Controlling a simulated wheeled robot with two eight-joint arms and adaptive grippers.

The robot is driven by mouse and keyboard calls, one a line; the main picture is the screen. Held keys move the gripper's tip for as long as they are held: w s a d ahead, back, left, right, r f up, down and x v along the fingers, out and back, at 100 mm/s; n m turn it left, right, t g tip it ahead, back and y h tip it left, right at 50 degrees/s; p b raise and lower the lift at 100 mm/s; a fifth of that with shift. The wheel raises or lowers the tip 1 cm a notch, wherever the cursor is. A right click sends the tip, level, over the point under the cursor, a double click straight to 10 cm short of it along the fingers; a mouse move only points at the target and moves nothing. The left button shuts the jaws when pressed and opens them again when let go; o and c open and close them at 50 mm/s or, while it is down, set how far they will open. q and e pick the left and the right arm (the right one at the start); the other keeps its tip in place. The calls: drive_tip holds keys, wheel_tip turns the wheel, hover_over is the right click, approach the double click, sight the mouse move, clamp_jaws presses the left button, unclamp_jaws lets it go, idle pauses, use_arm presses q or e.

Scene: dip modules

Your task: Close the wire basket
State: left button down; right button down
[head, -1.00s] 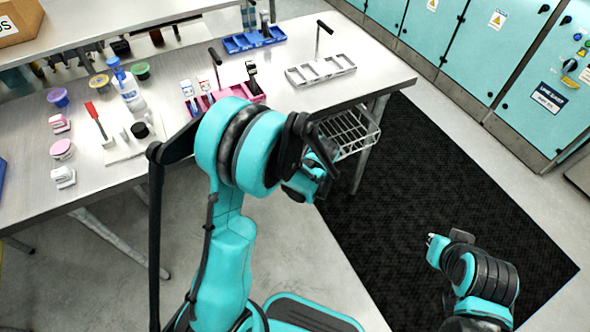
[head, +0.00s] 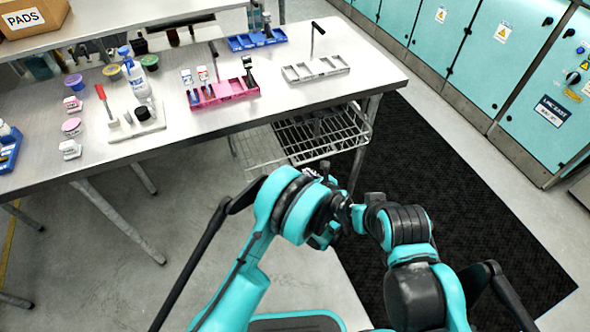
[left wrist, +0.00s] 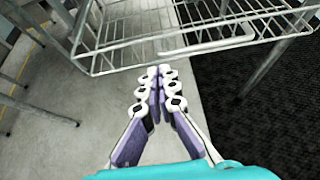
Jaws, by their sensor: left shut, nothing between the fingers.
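The wire basket (head: 345,137) hangs under the right part of the workbench and sticks out past its front edge, so it stands open. In the left wrist view the basket's wire front (left wrist: 205,47) spans the top of the picture. My left gripper (left wrist: 161,85) is shut and empty, its fingertips pointing at the basket's front with a small gap in the picture. In the head view my left gripper (head: 313,172) is just below the basket front, partly hidden by its own arm. My right gripper (head: 348,212) is close beside the left wrist; its fingers are unclear.
The metal workbench (head: 190,125) carries a pink tray (head: 225,92), a grey tray (head: 315,69), a blue tray (head: 257,40) and bottles. A bench leg (head: 362,150) stands right of the basket. A black mat (head: 440,180) covers the floor at right, before teal cabinets (head: 480,45).

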sight(296, 162)
use_arm(q)
drive_tip(key=b+x, duration=0.3)
drive_tip(key=x, duration=0.6)
drive_tip(key=shift+f, duration=0.2)
drive_tip(key=shift+w+a+r+b, duration=0.1)
drive_tip(key=shift+w+a+b, duration=0.15)
drive_tip(key=shift+w, duration=0.3)
drive_tip(key=shift+w+a+b, duration=0.1)
drive_tip(key=shift+w+b, duration=0.1)
drive_tip(key=shift+w, duration=0.4)
drive_tip(key=shift+w+a+r, duration=0.15)
drive_tip(key=shift+w+a, duration=0.05)
drive_tip(key=shift+w, duration=0.45)
drive_tip(key=w, duration=0.2)
drive_tip(key=w+a, duration=0.1)
drive_tip(key=w, duration=0.1)
drive_tip(key=w+a, duration=0.1)
drive_tip(key=w, duration=0.2)
drive_tip(key=shift+w+a, duration=0.1)
drive_tip(key=shift+a, duration=0.05)
